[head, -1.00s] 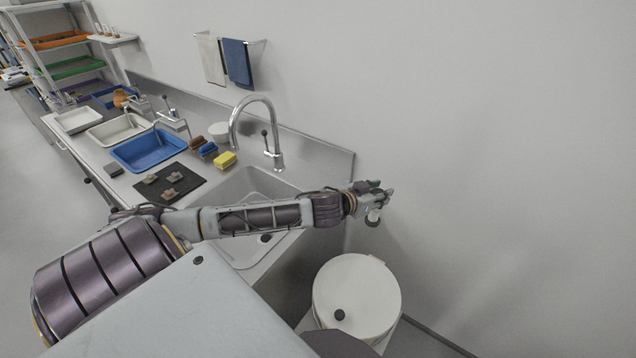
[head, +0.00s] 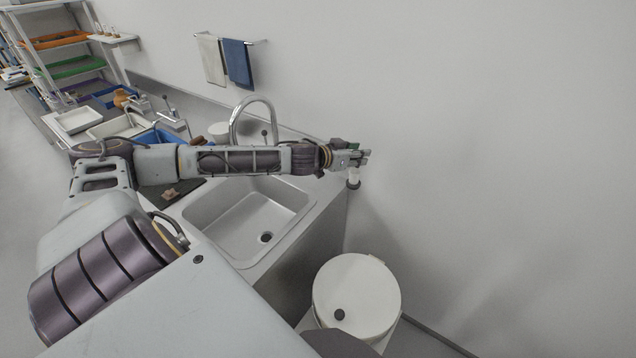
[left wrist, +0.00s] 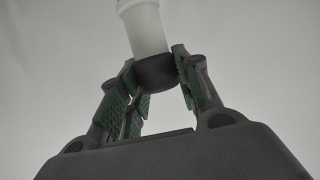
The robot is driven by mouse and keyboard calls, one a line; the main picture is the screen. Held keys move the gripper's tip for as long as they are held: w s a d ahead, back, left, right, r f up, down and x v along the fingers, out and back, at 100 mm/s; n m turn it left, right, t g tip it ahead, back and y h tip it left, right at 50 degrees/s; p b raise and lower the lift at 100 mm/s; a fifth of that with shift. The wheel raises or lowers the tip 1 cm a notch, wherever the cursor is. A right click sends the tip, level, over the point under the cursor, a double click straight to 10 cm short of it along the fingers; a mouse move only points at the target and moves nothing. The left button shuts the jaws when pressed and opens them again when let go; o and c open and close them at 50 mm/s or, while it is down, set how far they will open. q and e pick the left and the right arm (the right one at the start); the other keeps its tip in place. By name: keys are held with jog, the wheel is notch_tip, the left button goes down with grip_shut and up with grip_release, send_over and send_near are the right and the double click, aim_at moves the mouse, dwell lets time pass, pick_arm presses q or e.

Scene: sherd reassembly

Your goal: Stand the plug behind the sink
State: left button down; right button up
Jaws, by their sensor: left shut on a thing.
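The plug (head: 353,177) has a pale cylindrical part and a dark part. My left gripper (head: 363,157) is shut on it, held in the air just past the counter's right end, near the wall. In the left wrist view, the fingers (left wrist: 160,88) close around the plug's dark part (left wrist: 156,71), and the white cylinder (left wrist: 145,28) sticks out beyond them. The steel sink (head: 225,217) is empty, with a dark drain hole in its floor. The tap (head: 262,99) rises at its back edge. My right gripper is not in view.
A round white lidded bin (head: 356,290) stands right of the counter, below the gripper. My left arm crosses over the sink's back and hides much of the counter, including part of the blue basin (head: 163,137). Two towels (head: 238,63) hang on the wall.

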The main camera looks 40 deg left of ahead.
pick_arm(q)
jog(key=a+n+y, duration=0.1)
jog(key=a+y, duration=0.1)
jog(key=a, duration=1.4)
jog(key=shift+s+r+n, duration=0.3)
jog(key=shift+r, duration=0.1)
jog(key=shift+d+f, duration=0.15)
jog(key=shift+d, duration=0.15)
dwell(0.4)
